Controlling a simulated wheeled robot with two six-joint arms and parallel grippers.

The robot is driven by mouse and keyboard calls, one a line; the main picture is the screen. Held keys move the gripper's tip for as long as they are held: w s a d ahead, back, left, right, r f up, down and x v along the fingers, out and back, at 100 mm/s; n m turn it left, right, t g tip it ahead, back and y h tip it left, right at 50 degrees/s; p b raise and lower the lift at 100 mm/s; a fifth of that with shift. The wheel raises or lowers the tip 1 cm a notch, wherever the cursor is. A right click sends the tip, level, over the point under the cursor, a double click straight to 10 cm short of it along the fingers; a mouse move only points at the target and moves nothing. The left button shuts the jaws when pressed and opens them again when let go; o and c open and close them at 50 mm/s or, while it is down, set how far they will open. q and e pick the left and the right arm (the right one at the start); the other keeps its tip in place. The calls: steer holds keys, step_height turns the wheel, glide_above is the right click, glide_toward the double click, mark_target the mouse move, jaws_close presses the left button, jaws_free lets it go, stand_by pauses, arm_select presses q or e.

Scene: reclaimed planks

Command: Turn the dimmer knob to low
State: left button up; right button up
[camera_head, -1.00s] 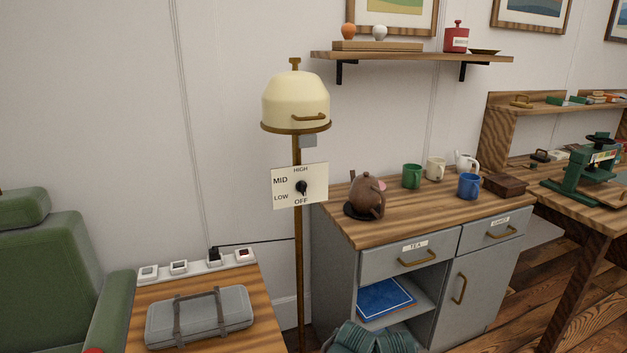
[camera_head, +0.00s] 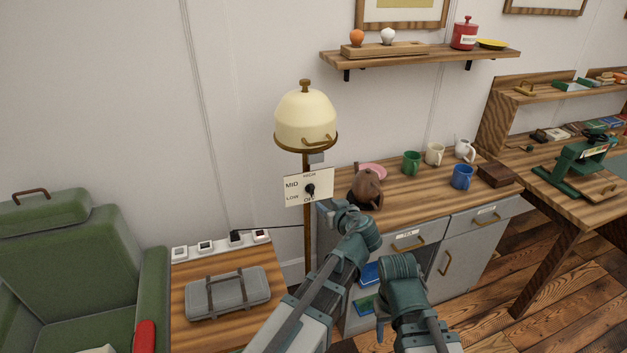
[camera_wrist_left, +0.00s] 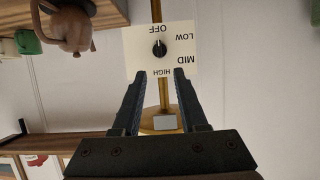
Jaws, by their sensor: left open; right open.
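The dimmer knob (camera_head: 310,190) is a small black knob on a white plate (camera_head: 292,196) on the lamp pole, marked OFF, LOW, MID and HIGH. In the left wrist view the knob (camera_wrist_left: 159,49) appears upside down, its pale mark towards OFF. My left gripper (camera_head: 326,207) is just below and right of the plate in the head view, partly hidden by its own wrist. In the wrist view its fingers (camera_wrist_left: 160,74) are apart and empty, pointing at the plate, with the knob beyond the tips. My right gripper (camera_head: 381,328) is low in front of the cabinet, mostly hidden by its arm.
The cream lamp shade (camera_head: 306,120) hangs above the plate. A brown teapot (camera_head: 367,188) and several mugs stand on the cabinet top (camera_head: 420,205) to the right. A side table (camera_head: 230,331) with a grey case (camera_head: 228,293) is at lower left, beside a green armchair (camera_head: 70,270).

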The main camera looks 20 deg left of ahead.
mark_target(313, 191)
arm_select(q)
steer(key=b+x, duration=0.5)
steer(key=x, duration=0.8)
steer(key=shift+w+a, duration=0.25)
steer(key=shift+w, duration=0.1)
steer(key=shift+r, duration=0.1)
steer(key=shift+c, duration=0.3)
jaws_close()
